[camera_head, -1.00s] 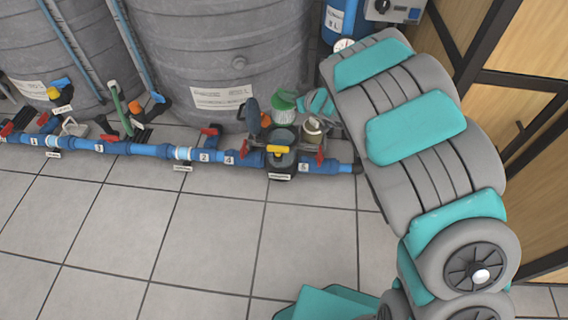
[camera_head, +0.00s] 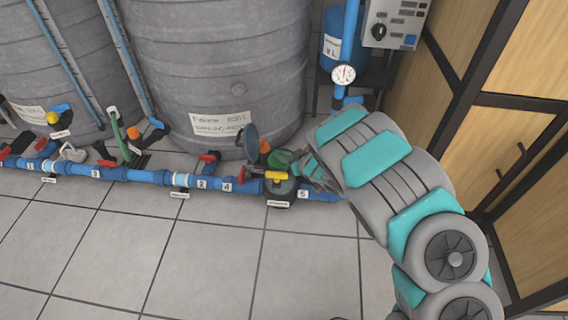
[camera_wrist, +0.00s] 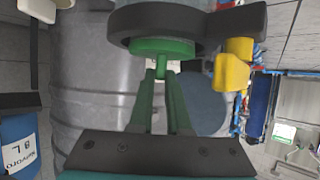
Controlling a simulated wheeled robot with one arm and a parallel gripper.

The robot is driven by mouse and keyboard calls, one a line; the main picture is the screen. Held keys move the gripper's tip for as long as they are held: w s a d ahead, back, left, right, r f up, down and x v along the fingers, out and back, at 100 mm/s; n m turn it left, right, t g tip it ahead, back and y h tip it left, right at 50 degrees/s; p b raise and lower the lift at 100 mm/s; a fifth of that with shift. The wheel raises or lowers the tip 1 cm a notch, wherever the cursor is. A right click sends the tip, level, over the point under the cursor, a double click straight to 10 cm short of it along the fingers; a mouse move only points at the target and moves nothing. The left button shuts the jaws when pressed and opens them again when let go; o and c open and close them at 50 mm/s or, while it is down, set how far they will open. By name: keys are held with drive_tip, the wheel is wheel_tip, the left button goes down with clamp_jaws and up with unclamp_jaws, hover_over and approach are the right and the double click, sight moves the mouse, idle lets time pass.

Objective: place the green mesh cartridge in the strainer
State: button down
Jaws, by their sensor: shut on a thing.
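The strainer (camera_head: 281,190) is a dark housing in the blue pipe line, with a yellow handle (camera_head: 276,175). Its dark round lid (camera_head: 250,136) stands open. In the wrist view its thick black ring (camera_wrist: 118,28) and yellow handle (camera_wrist: 232,66) show. My gripper (camera_wrist: 161,68) is shut on the small stem of the green mesh cartridge (camera_wrist: 150,46). The cartridge's green cap lies at the black ring; its mesh body is hidden, and I cannot tell how deep it sits. In the head view the green cap (camera_head: 279,157) shows at the strainer's top, beside my gripper (camera_head: 294,162).
Large grey tanks (camera_head: 215,60) stand behind the pipe (camera_head: 150,177), which carries red-handled valves (camera_head: 209,158). A gauge (camera_head: 343,74) and a blue vessel (camera_head: 331,52) stand at the back right, near wooden cabinets (camera_head: 515,70). The tiled floor (camera_head: 200,260) in front is clear.

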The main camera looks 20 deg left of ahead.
sight(284, 165)
drive_tip(key=shift+f, duration=1.65)
drive_tip(key=shift+f, duration=0.25)
drive_tip(key=shift+f+b, duration=0.3)
drive_tip(key=shift+f, duration=0.05)
drive_tip(key=c, duration=1.2)
unclamp_jaws()
drive_tip(key=shift+o, duration=0.2)
drive_tip(key=shift+r, duration=0.6)
drive_tip(key=p+v, duration=0.1)
drive_tip(key=v, duration=1.1)
drive_tip(key=shift+w+d, duration=0.1)
